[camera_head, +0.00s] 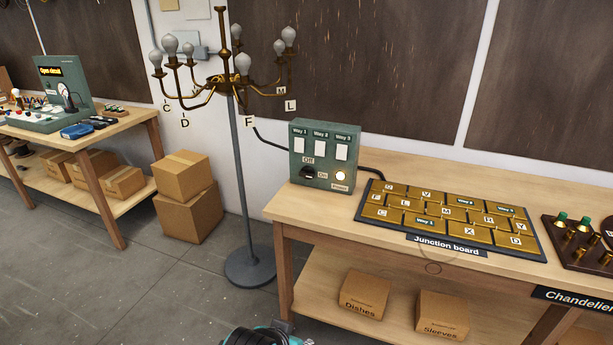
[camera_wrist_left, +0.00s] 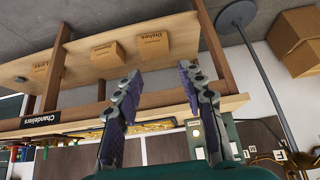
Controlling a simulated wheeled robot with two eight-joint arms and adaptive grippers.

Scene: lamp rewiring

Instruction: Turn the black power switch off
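The green control box (camera_head: 325,155) stands at the back left of the right-hand bench. Its black power switch (camera_head: 308,172) is low on the front, with "Off" above it and "On" to its right. The switch's exact angle is too small to tell. The power lamp (camera_head: 340,177) beside it glows pale yellow. My left gripper shows in the left wrist view (camera_wrist_left: 158,80), fingers apart with nothing between them. The box is partly visible there (camera_wrist_left: 195,134), behind one finger. A teal part of my arm shows at the head view's bottom edge. My right gripper is out of view.
The junction board (camera_head: 450,217) lies right of the box, with a dark tray (camera_head: 580,242) of parts beyond. A chandelier on a stand (camera_head: 240,180) rises left of the box. Cardboard boxes (camera_head: 183,195) sit on the floor. A cable runs from each side of the box.

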